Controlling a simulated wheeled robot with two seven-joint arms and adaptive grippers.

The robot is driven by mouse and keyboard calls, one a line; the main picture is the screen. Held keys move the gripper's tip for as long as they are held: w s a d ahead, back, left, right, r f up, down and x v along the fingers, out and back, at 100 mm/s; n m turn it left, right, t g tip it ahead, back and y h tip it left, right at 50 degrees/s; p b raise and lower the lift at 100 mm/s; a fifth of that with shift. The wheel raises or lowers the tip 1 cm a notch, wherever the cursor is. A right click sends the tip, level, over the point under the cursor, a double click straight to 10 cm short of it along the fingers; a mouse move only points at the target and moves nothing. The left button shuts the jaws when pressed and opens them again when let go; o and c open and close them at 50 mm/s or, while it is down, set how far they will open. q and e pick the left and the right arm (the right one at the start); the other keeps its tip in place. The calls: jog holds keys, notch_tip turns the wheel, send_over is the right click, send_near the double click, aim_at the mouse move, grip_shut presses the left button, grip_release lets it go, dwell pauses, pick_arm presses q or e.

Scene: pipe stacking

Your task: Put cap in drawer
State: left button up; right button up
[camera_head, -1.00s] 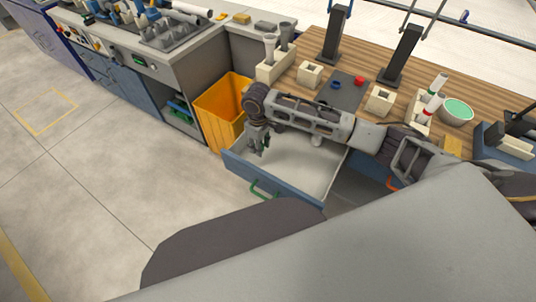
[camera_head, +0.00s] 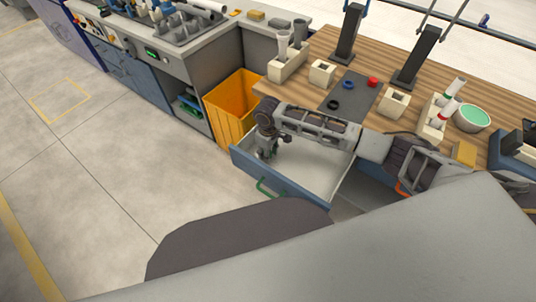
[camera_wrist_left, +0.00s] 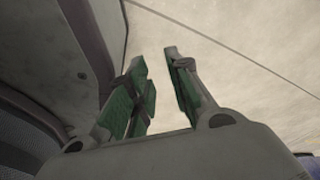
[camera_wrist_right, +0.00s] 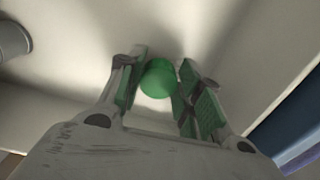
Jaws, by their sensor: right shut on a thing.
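My right gripper (camera_head: 266,153) points down into the drawer's left part in the head view. In the right wrist view my right gripper (camera_wrist_right: 160,75) is shut on a round green cap (camera_wrist_right: 158,80), with the pale drawer inside behind it. The cap is hidden in the head view.
An orange bin (camera_head: 232,105) stands left of the drawer. The wooden worktop (camera_head: 435,75) carries a grey mat (camera_head: 358,92) with a blue ring (camera_head: 347,84), a red cap (camera_head: 373,82) and a black ring (camera_head: 334,105), plus cream blocks and a green bowl (camera_head: 472,117).

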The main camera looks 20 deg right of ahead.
jog(key=shift+f, duration=0.65)
pick_arm(q)
jog(key=shift+w+d+r, duration=0.2)
jog(key=shift+w+d, duration=0.1)
jog(key=shift+w, duration=0.3)
jog(key=shift+s, duration=0.2)
pick_arm(e)
jog(key=shift+f, duration=0.1)
pick_arm(q)
jog(key=shift+s+a+f, duration=0.15)
jog(key=shift+s+f, duration=0.05)
jog(key=shift+s, duration=0.15)
pick_arm(e)
jog(key=o, duration=0.7)
pick_arm(q)
jog(key=shift+w, duration=0.15)
pick_arm(e)
jog(key=shift+o, duration=0.2)
